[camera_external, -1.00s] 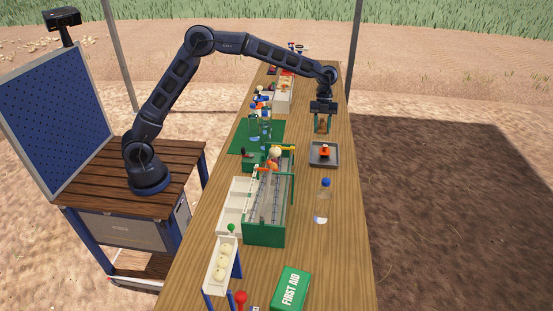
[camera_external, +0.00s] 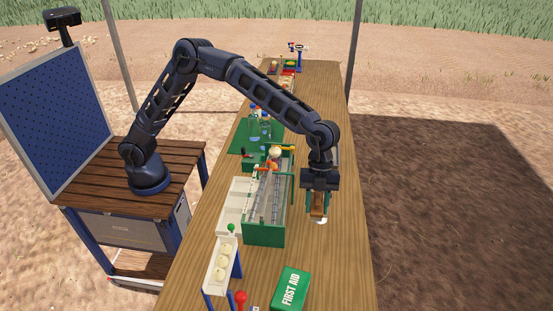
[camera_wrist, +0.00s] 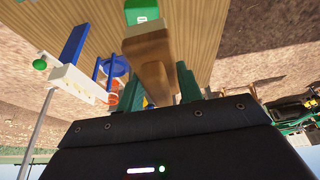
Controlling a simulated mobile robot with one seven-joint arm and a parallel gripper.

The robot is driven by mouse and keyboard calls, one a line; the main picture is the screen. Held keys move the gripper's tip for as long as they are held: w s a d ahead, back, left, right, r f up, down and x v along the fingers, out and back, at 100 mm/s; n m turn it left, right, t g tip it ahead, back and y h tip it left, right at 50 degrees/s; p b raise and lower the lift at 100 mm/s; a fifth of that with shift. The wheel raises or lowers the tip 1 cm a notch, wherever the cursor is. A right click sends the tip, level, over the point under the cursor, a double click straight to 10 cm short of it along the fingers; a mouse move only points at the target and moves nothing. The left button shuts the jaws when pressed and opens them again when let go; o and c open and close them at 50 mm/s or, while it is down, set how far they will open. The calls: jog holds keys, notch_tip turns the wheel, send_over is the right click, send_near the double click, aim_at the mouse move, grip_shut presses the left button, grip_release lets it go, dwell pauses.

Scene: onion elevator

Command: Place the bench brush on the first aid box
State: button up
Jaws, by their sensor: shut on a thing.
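The bench brush (camera_external: 317,203) is held between the fingers of my gripper (camera_external: 317,208), above the long wooden table. In the wrist view the brush's brown wooden body (camera_wrist: 153,80) shows between the green fingers of my gripper (camera_wrist: 168,86), with paler bristles beyond it. The green first aid box (camera_external: 291,289) lies flat near the table's front edge, its white lettering upward. It also shows at the top of the wrist view (camera_wrist: 141,12). My gripper is behind the box and slightly to its right, clearly apart from it.
A green-framed roller machine (camera_external: 264,222) stands left of my gripper. A raised white trough (camera_external: 221,264) with pale onions and a red knob (camera_external: 240,299) stand left of the box. The table (camera_external: 342,262) is clear right of the box.

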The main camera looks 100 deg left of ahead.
send_over(291, 295)
jog(key=f, duration=0.8)
jog(key=a+f, duration=0.1)
jog(key=f, duration=1.5)
jog(key=shift+a+f, duration=0.2)
jog(key=shift+f, duration=0.2)
jog(key=shift+f, duration=0.1)
jog(key=o, duration=1)
